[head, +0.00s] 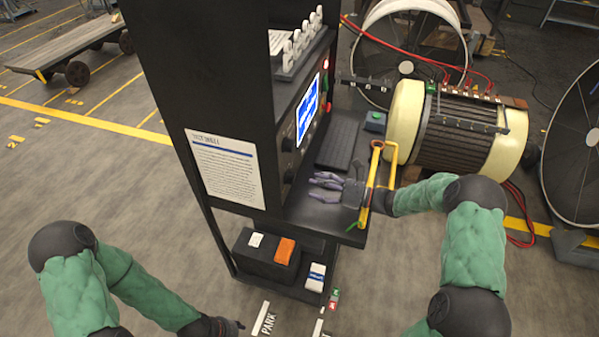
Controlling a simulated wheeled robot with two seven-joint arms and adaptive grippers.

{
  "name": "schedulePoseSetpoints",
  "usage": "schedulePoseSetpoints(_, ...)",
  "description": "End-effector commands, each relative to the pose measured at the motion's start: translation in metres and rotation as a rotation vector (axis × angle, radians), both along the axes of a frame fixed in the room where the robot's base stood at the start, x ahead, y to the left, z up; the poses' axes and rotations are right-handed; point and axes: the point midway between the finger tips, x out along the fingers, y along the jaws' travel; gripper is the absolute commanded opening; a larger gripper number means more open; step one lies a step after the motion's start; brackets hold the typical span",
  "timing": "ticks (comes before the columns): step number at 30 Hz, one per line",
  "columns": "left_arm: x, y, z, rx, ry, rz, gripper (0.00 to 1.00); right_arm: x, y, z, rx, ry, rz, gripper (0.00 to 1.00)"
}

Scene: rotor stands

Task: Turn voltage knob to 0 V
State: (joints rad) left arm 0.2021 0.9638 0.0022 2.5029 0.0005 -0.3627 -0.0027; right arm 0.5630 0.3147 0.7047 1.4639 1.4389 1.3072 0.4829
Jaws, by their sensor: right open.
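The dark test console (265,120) stands in the middle with its control panel facing right, seen at a steep angle. Two dark round knobs show on the panel: an upper knob (287,145) and a lower knob (289,176). Their labels and pointers are too small to read, so I cannot tell which is the voltage knob. My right gripper (315,188) is open above the console shelf, its purple-grey fingers pointing left toward the panel, apart from the lower knob. My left gripper (232,325) is low at the bottom edge, far from the panel; its fingers are unclear.
A lit blue screen (308,110) and a keyboard (338,143) are near the knobs. A yellow bar frame (393,160) stands by my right wrist. A large cream-ended motor (458,135) is behind my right arm. Boxes lie on the lower shelf.

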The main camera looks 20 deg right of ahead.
Motion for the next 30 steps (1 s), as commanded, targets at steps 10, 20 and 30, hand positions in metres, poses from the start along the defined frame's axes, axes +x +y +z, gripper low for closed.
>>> schedulePoseSetpoints(10,-0.001,0.0,-0.013,0.0,0.001,0.001,0.4,0.026,0.04,-0.002,-0.001,-0.001,0.004,0.6)
schedulePoseSetpoints(20,0.0,0.0,-0.019,0.0,0.001,0.001,0.4,0.04,0.06,0.0,0.0,0.0,0.001,0.6)
schedulePoseSetpoints(30,0.0,0.0,-0.018,0.0,0.001,0.0,0.4,0.04,0.06,0.0,0.0,0.0,0.001,0.32)
